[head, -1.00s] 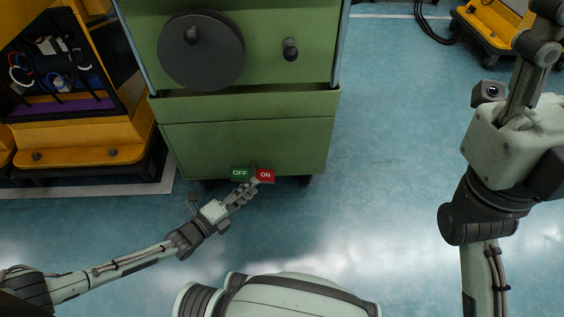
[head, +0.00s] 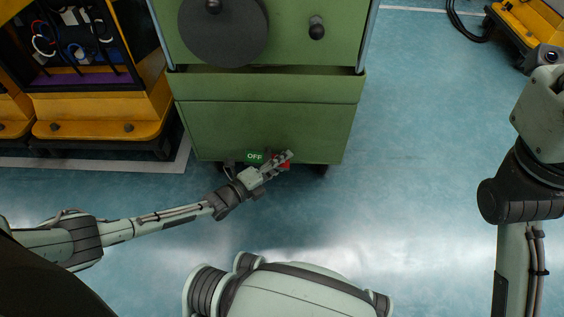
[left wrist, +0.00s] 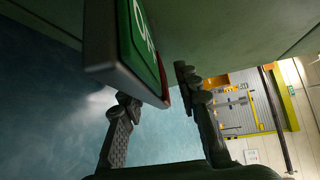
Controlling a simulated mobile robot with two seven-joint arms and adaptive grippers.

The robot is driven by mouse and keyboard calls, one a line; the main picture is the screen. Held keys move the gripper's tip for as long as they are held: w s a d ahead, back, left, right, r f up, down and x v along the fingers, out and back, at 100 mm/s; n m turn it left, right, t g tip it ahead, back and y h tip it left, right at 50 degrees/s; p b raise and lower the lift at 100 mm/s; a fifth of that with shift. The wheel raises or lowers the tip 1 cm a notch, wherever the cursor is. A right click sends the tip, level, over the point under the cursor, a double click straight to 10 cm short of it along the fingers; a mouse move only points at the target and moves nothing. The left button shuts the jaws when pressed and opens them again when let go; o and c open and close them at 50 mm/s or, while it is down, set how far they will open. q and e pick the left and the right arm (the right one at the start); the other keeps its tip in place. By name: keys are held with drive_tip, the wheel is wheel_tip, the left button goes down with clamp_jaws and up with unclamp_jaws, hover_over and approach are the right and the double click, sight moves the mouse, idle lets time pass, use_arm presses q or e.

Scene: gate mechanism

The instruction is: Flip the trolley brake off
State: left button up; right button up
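The green trolley (head: 265,131) stands ahead of me. At its bottom front edge is the brake, with a green OFF plate (head: 254,156) and a red ON plate (head: 286,164) to its right. My left gripper (head: 285,157) is at the red plate and partly covers it. In the left wrist view the fingers of my left gripper (left wrist: 155,88) are spread apart. The brake's green plate (left wrist: 140,40) is close in front of them, with a red edge beside the right finger. Contact is unclear. My right gripper is outside the picture.
A dark disc (head: 223,30) and a black knob (head: 317,28) are on the trolley's front, above the brake. An orange cabinet (head: 100,113) stands to the left. The blue floor (head: 420,130) right of the trolley is clear.

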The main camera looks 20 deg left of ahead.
use_arm(q)
drive_tip(key=shift+c, duration=0.5)
clamp_jaws()
drive_tip(key=shift+r+n+t+h, duration=0.3)
drive_tip(key=shift+n+t+h, duration=0.2)
drive_tip(key=shift+n, duration=0.2)
drive_tip(key=shift+r+n+t+h, duration=0.3)
drive_tip(key=shift+r+n+t, duration=0.35)
drive_tip(key=shift+n+t, duration=0.4)
drive_tip(key=shift+o, duration=0.5)
unclamp_jaws()
